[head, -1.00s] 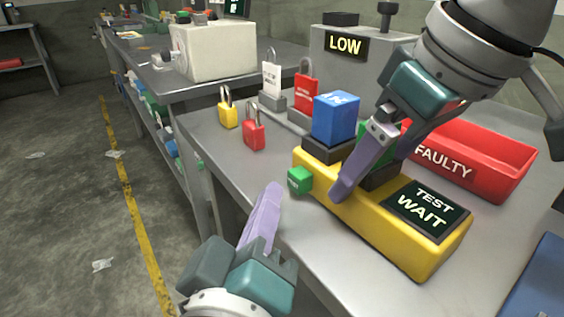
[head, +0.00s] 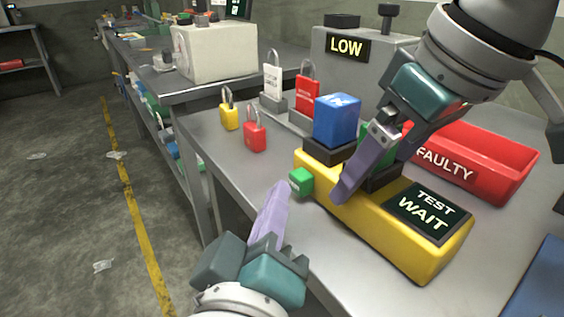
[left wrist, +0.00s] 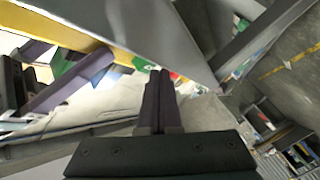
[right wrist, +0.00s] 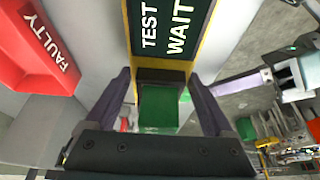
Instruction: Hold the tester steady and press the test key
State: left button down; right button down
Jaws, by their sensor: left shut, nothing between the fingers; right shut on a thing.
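The yellow tester (head: 360,222) lies on the grey bench with a screen reading "TEST WAIT" (head: 428,210). A green key (head: 301,181) sticks out of its near left side. A blue block (head: 337,118) stands in a dark socket on its far end. My right gripper (head: 362,170) is shut on a green block in a dark socket on the tester; the block (right wrist: 159,108) shows between its fingers in the right wrist view. My left gripper (head: 276,190) is shut and empty, its tip just left of the green key, apart from it. The left fingers (left wrist: 158,85) are together in the left wrist view.
A red "FAULTY" bin (head: 480,160) stands behind the tester at right. A grey unit marked "LOW" (head: 347,47) stands behind. The bench's front edge runs below the left gripper.

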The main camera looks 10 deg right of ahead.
pick_arm(q)
jog(key=shift+w+d, duration=0.25)
jog(key=shift+d, duration=0.2)
dwell(0.9)
jog(key=shift+a, duration=0.1)
pick_arm(e)
jog(key=shift+a, duration=0.1)
pick_arm(q)
jog(key=shift+s+a, duration=0.45)
jog(key=shift+a, duration=0.3)
jog(key=s+a, duration=0.1)
jog(key=a, duration=0.1)
jog(key=s+a, duration=0.1)
jog(key=a, duration=0.1)
jog(key=shift+s+a, duration=0.2)
dwell(0.5)
pick_arm(e)
grip_release()
